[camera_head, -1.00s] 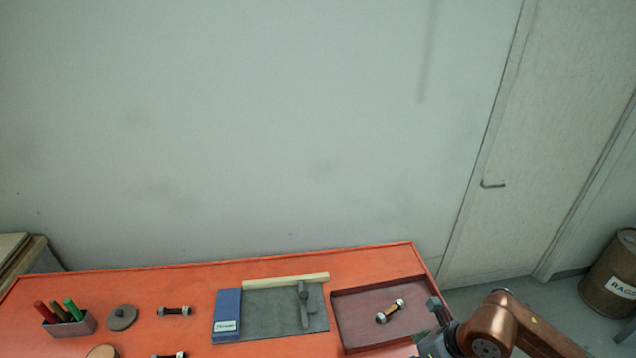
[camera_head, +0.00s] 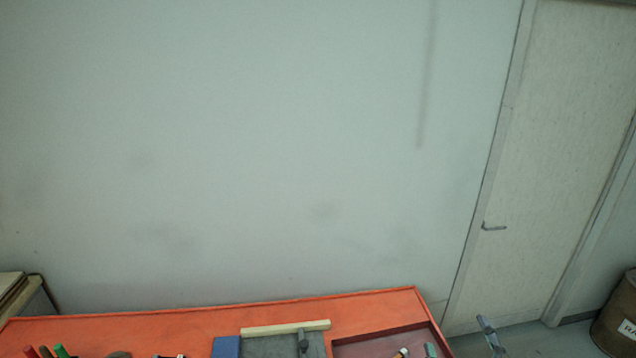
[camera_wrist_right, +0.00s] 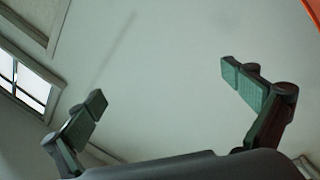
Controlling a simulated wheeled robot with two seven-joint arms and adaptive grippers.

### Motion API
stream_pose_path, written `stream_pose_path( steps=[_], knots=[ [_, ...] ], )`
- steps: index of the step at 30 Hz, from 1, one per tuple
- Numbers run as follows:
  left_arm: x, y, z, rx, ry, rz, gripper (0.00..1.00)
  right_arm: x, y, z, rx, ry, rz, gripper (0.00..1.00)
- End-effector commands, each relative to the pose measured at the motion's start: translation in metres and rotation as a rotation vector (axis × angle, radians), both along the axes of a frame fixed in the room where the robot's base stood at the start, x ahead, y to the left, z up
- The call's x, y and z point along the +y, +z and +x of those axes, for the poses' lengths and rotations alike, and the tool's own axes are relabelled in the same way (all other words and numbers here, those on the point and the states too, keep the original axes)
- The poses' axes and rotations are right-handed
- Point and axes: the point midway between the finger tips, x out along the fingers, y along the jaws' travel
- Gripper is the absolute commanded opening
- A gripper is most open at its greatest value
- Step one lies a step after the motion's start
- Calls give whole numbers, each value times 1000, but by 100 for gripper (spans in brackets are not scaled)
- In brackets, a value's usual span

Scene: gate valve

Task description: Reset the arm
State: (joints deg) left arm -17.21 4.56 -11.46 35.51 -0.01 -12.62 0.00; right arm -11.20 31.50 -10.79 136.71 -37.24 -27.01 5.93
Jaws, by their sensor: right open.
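My right gripper (camera_head: 460,338) shows only by its fingers at the bottom edge of the head view, at the right end of the orange table (camera_head: 300,308). In the right wrist view its two green-padded fingers (camera_wrist_right: 163,87) stand wide apart with nothing between them. Behind them is mostly plain pale wall. My left gripper is not in view.
On the table are a dark red tray (camera_head: 372,346) with part of a small bolt-like piece, a grey mat with a hammer-like tool (camera_head: 304,342), and a blue box (camera_head: 226,347). A door (camera_head: 540,150) and a brown barrel (camera_head: 615,320) are at the right.

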Motion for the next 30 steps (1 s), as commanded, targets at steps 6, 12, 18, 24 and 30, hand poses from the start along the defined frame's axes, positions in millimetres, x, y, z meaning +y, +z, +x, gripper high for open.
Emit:
stream_pose_path(
  steps=[6,12,18,24,30],
  knots=[
    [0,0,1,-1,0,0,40,-76,-137,-31,388,-275,310,100],
    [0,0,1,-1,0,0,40,-93,-258,-102,755,-456,527,100],
    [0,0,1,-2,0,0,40,-79,-331,-172,1034,-551,659,100],
    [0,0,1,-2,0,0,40,-57,-371,-229,1237,-598,744,100],
    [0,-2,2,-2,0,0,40,-41,-412,-255,1364,-616,783,100]
  ],
)
